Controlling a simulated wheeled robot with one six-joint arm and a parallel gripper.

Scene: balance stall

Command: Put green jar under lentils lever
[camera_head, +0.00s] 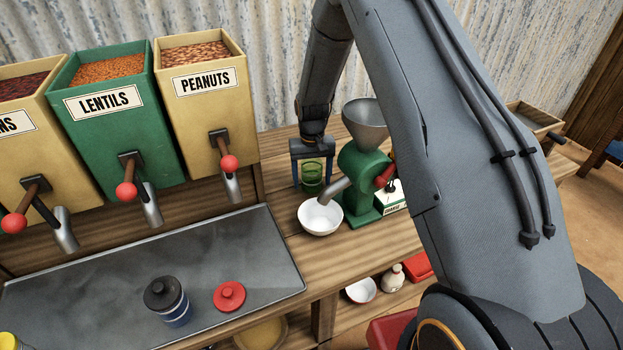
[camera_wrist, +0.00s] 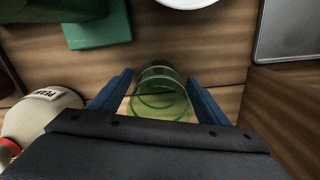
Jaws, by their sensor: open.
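The green jar (camera_head: 313,178) is a clear green glass, standing upright on the wooden counter behind the white bowl. My gripper (camera_head: 312,175) points down at it with its fingers open on either side. In the wrist view the jar (camera_wrist: 160,95) sits between the two blue fingers of my gripper (camera_wrist: 158,97), with a gap showing on each side near the tips. The lentils dispenser is the green bin (camera_head: 110,125) at the left, labelled LENTILS. Its lever (camera_head: 126,190) has a red ball end, and a metal spout (camera_head: 151,206) hangs beside it above the metal tray.
A white bowl (camera_head: 321,217) and a green grinder (camera_head: 366,180) stand close to the jar. The metal tray (camera_head: 230,255) holds a blue jar with a dark lid (camera_head: 168,302) and a red lid (camera_head: 229,296). Tan bins flank the lentils bin.

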